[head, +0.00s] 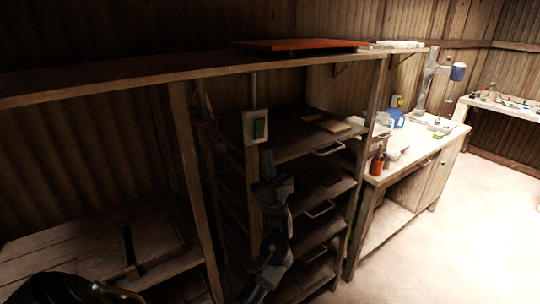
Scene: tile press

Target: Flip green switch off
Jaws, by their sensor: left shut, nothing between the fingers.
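A light switch plate (248,127) is fixed upright on a wooden post beside the drawer shelves, near the middle of the head view. Its dark green rocker, the green switch (259,129), faces the room. I cannot tell from here which way the rocker is tipped. My left gripper (267,158) is shut and empty. It points up, just below the switch plate, and seems apart from the rocker, though the depth is hard to judge. My right gripper is not in view.
Shelves with handled drawers (320,208) stand behind and right of my left arm. A long wooden shelf (150,80) runs above, with a red-brown board (300,45) on it. A workbench (430,140) with bottles stands at right. Open floor (440,245) lies at lower right.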

